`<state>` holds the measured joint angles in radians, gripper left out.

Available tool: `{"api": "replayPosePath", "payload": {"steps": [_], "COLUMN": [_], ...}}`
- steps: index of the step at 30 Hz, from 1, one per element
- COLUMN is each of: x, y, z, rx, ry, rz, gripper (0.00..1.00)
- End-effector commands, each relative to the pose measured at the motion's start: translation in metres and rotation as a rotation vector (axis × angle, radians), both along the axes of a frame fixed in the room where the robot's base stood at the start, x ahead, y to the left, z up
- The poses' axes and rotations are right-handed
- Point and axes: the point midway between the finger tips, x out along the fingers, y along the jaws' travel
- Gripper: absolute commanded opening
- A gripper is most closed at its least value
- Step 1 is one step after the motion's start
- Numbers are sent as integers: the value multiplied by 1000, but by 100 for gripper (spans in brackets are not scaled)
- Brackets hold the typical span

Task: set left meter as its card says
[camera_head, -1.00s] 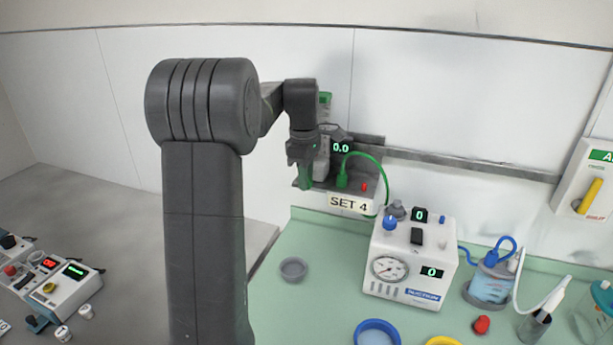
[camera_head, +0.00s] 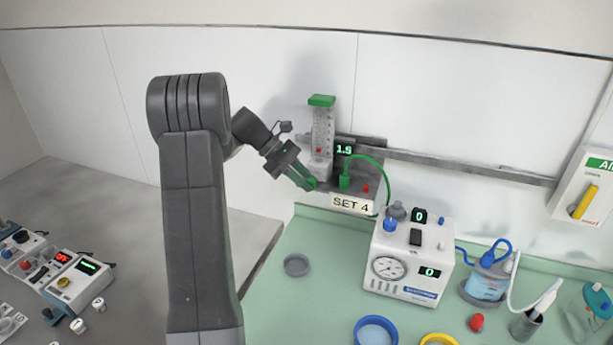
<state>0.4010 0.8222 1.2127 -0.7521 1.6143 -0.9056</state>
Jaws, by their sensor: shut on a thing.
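The left meter (camera_head: 322,140) is a clear upright flow tube with a green cap, mounted on a grey wall bracket. Its small display (camera_head: 344,149) appears to read 1.5. The card (camera_head: 351,205) below it reads "SET 4". A green knob (camera_head: 309,183) sits at the lower left of the meter. My gripper (camera_head: 303,178) reaches in from the left and is shut on the green knob. The fingers partly hide the knob. A green hose (camera_head: 375,163) loops from the bracket to the right.
A white suction unit (camera_head: 408,260) stands on the green counter, right of the card. A grey rail (camera_head: 460,167) runs along the wall. A small grey dish (camera_head: 296,265) sits on the counter below my gripper. Blue and yellow rings lie at the front.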

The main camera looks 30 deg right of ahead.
Motion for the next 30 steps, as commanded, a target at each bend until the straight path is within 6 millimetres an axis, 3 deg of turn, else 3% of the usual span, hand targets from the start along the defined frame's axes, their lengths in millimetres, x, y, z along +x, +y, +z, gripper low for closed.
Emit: {"api": "replayPosePath", "payload": {"steps": [15, 30], "x": [1, 1], "y": [5, 4], "z": [-14, -19], "rx": [-286, -455], "ry": [383, 593], "rz": [-3, -3], "gripper": [1, 1]}}
